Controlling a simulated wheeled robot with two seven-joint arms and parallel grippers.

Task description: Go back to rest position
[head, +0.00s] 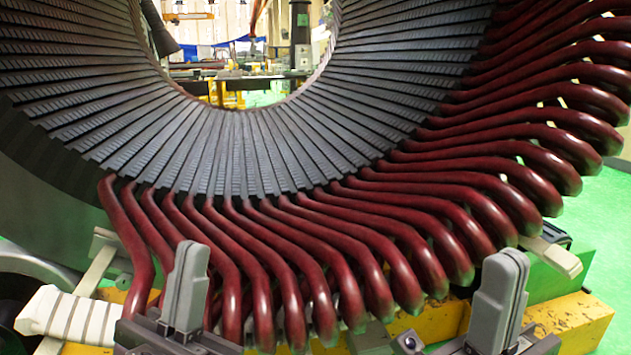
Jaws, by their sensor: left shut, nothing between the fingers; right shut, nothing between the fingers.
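My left gripper (190,262) stands upright at the lower left, its grey fingers shut and empty. My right gripper (506,268) stands upright at the lower right, also shut and empty. Both are in front of the large stator (235,150), a dark ring of ridged segments. Dark red winding bars (375,255) bend out along its lower and right edge. In the picture both grippers overlap the lower bar ends; I cannot tell the exact gap. The lower parts of both grippers are cut off by the bottom edge.
A yellow support beam (575,322) runs under the stator, with a pale block (553,257) above it at the right. The floor (608,215) is green and clear at the far right. Through the ring's opening, a dark workbench (255,78) shows far behind.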

